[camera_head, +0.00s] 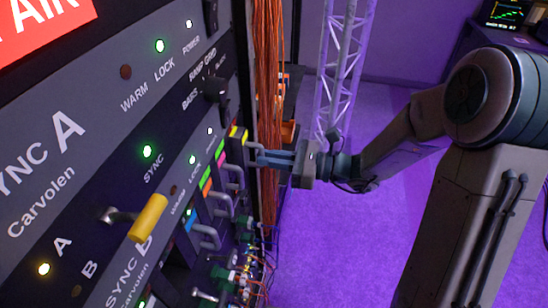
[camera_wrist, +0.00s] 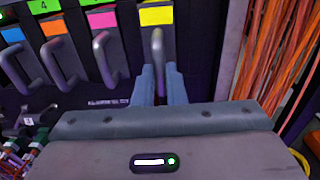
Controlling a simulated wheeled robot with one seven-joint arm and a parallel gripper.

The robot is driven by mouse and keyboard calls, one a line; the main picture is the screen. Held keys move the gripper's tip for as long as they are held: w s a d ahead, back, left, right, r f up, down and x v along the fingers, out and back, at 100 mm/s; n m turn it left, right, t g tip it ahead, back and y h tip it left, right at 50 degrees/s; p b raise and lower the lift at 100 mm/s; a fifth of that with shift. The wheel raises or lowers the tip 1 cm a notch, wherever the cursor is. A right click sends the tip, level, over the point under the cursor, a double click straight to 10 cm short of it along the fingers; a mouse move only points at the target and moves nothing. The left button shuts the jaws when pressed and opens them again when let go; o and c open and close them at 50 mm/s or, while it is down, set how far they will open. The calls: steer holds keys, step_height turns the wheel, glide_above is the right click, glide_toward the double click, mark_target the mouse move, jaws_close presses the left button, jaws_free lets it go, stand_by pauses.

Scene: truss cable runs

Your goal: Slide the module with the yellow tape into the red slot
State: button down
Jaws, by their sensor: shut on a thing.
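The module with the yellow tape (camera_wrist: 156,16) is at the right end of a row of dark modules in the wrist view; its tape also shows in the head view (camera_head: 237,134). A grey loop handle (camera_wrist: 157,46) stands on its face. My gripper (camera_wrist: 159,72) is shut on this handle, with one blue-grey finger on each side. In the head view my gripper (camera_head: 258,156) reaches the rack from the right. I cannot tell how far the module sits in its slot. I cannot make out a red slot in either view.
Neighbouring modules carry pink (camera_wrist: 102,20), orange (camera_wrist: 54,27) and blue (camera_wrist: 12,34) tape, with handles sticking out. Orange cables (camera_head: 268,80) hang just right of the row. A yellow-gripped lever (camera_head: 148,217) juts from the rack. The purple floor (camera_head: 340,240) is open on the right.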

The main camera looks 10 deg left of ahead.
steer(key=shift+a, duration=1.4)
steer(key=c, duration=1.4)
jaws_free()
steer(key=shift+a, duration=0.1)
